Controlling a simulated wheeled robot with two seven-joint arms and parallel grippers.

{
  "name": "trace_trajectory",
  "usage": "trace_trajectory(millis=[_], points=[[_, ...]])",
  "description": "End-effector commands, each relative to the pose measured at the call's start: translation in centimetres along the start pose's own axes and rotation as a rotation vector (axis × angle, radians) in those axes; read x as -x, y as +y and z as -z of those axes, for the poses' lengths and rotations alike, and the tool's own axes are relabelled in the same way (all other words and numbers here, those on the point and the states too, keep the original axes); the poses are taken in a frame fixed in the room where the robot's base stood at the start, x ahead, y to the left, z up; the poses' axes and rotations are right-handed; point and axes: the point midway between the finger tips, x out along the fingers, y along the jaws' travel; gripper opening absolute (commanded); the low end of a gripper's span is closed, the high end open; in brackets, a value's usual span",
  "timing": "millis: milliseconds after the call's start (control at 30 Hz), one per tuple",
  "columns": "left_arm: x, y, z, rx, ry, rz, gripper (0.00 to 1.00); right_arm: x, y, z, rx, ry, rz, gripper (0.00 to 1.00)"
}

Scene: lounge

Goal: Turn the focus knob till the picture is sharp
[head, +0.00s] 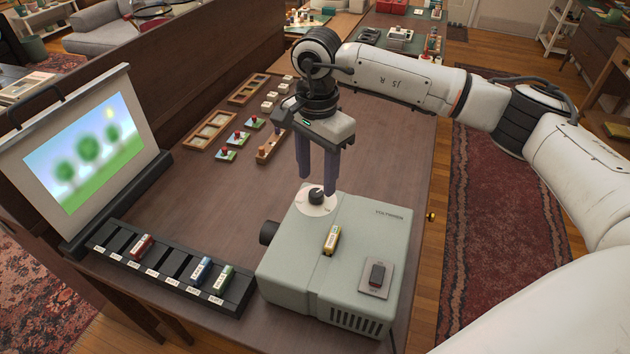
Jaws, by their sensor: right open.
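A grey-green projector (365,240) stands on the brown table. Its focus knob (317,195) is a dark knob on a round white dial on top, near the back left. My right gripper (316,190) points down with its two purple fingers apart, one on each side of the knob or just behind it; I cannot tell whether they touch it. The picture on the screen (85,150) at the left shows green trees, grass and sky, and it looks blurred. My left gripper is not in view.
A black slotted rack (170,268) with several small canisters lies left of the projector. A yellow canister (332,240) and a dark switch (377,275) are on the projector's top. Wooden frames (210,131) and small blocks lie farther back.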

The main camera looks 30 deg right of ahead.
Motion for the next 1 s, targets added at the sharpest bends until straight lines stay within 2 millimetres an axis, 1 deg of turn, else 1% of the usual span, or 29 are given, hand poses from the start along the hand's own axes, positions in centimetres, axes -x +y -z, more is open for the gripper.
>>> trace_trajectory(millis=[33,100,233,433,600,833,867,1000], points=[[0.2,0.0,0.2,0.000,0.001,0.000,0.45,-0.8,0.1,0.0,0.000,-0.001,-0.003,0.45],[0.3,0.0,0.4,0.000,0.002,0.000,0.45,-1.9,0.0,0.0,-0.001,-0.001,-0.002,0.45],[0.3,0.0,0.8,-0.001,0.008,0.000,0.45,-3.2,0.0,0.0,0.000,-0.001,-0.001,0.45],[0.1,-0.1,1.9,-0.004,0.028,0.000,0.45,-3.8,0.0,0.0,0.001,0.000,0.002,0.45],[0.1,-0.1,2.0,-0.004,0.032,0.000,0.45,-3.8,0.0,0.0,0.001,0.000,0.002,0.45],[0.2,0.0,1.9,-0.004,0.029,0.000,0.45,-3.8,0.0,0.0,0.001,0.000,0.002,0.06],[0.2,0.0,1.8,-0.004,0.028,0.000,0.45,-3.8,0.0,0.0,0.001,-0.001,0.002,0.04],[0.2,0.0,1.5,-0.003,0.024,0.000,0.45,-3.8,-0.1,0.0,-0.006,-0.001,0.002,0.04]])
